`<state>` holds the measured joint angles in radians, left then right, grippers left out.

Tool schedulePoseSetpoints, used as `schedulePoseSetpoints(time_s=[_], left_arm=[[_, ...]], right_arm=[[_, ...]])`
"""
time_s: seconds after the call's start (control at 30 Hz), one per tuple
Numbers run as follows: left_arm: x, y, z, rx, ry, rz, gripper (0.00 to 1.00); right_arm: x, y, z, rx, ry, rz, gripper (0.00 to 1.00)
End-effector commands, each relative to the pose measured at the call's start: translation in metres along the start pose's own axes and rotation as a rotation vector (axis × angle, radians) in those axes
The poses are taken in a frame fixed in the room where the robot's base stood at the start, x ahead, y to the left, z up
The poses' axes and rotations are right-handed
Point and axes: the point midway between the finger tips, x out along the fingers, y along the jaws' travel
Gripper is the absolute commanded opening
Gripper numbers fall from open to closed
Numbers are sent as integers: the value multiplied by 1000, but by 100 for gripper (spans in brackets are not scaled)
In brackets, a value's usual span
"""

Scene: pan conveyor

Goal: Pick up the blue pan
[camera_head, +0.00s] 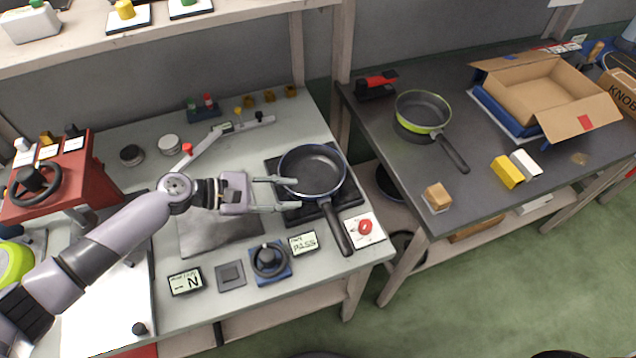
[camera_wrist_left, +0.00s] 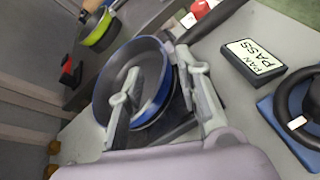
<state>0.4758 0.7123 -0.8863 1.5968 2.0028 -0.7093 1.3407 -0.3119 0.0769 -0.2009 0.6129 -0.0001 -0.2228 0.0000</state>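The blue pan (camera_head: 312,168) has a dark inside, a blue outer wall and a black handle. It sits on a dark square plate (camera_head: 326,207) on the left table, its handle pointing to the table's front edge. My left gripper (camera_head: 289,194) is open at the pan's left rim. In the left wrist view, the blue pan (camera_wrist_left: 124,68) shows between and behind the fingers (camera_wrist_left: 160,70). One finger overlaps the pan's inside and the other shows outside the rim near the handle. I cannot tell whether either touches it. My right gripper is not in view.
A green pan (camera_head: 423,112) lies on the dark right table beside an open cardboard box (camera_head: 545,95). Near the blue pan are a red button (camera_head: 365,227), a "PAN PASS" sign (camera_head: 303,243) and a black knob on a blue base (camera_head: 270,262). A jointed rail (camera_head: 205,143) lies behind the gripper.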

Motion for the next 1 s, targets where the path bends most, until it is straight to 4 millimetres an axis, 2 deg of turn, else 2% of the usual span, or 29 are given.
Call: schedulePoseSetpoints(time_s=[0.23,0.43,0.67,1.0], left_arm=[[29,0,4,-1,-2,-2,32],[52,-1,1,-1,0,-1,32],[54,-2,0,0,1,-1,32],[53,-2,0,-1,1,-1,10]], right_arm=[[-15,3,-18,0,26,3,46],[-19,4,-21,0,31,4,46],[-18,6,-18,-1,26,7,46],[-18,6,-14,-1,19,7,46]])
